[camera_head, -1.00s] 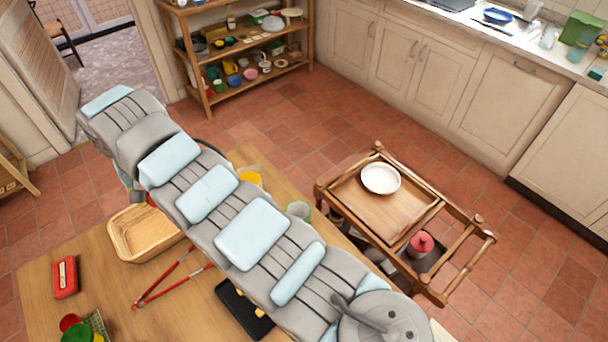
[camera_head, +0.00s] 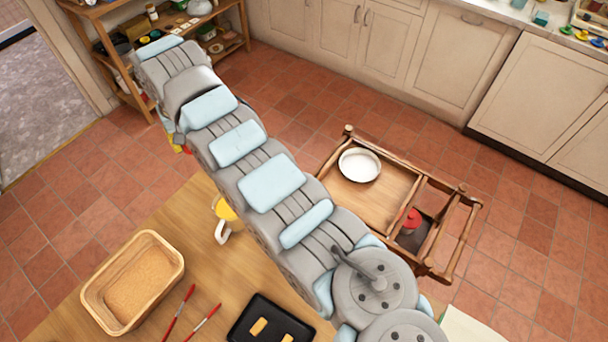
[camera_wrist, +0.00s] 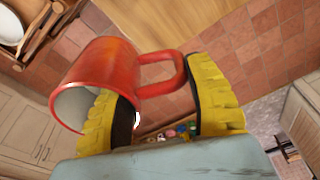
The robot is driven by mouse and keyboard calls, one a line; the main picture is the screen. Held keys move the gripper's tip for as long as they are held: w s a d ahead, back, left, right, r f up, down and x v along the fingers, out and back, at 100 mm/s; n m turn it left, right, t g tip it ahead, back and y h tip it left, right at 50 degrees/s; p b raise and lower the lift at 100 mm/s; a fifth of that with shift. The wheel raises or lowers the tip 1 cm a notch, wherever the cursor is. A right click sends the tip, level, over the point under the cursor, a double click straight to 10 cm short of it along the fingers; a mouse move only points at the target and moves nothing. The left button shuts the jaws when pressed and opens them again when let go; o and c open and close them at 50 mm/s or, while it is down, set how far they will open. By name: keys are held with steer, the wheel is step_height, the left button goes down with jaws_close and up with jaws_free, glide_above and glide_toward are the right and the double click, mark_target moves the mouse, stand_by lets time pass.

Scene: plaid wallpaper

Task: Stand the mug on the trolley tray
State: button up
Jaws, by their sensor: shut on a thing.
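The red mug (camera_wrist: 105,65) shows large in the wrist view, tilted, with its pale inside towards the lower left. My gripper (camera_wrist: 165,105) has yellow ribbed fingers and is shut on the mug at its handle side; the left finger overlaps the rim. I cannot tell whether that finger is inside the mug. In the head view my arm hides most of the gripper; small yellow and red patches show beneath its far end. The trolley tray (camera_head: 398,190) is wooden, right of my arm, apart from the gripper. A white dish (camera_head: 360,165) stands on it.
A red-lidded jar (camera_head: 410,222) stands at the trolley's right end. Tray space right of the dish is bare.

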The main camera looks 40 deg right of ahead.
steer(key=s+d+f+m+p, duration=0.1)
steer(key=s+d+f, duration=0.35)
steer(key=d, duration=0.35)
steer(key=s+d+f+m+p, duration=0.1)
steer(key=s+d+f, duration=0.3)
steer(key=d, duration=0.5)
steer(key=s+d+f+m, duration=0.1)
steer(key=s+d+f, duration=0.2)
steer(key=s+d, duration=0.4)
steer(key=s+d+f+m+p, duration=0.1)
steer(key=s+d+f, duration=0.25)
steer(key=s, duration=0.55)
steer(key=s+d+f+p, duration=0.1)
steer(key=s+d+f, duration=0.25)
steer(key=s, duration=0.55)
steer(key=s+d+f+m+p, duration=0.15)
steer(key=s+f, duration=0.25)
steer(key=s, duration=0.5)
steer(key=w+d+f+b, duration=0.6)
steer(key=w+f+b, duration=0.2)
steer(key=w, duration=0.3)
steer(key=shift+w+d+f+n, duration=0.15)
steer(key=shift+w+f+n, duration=0.3)
steer(key=shift+f, duration=0.3)
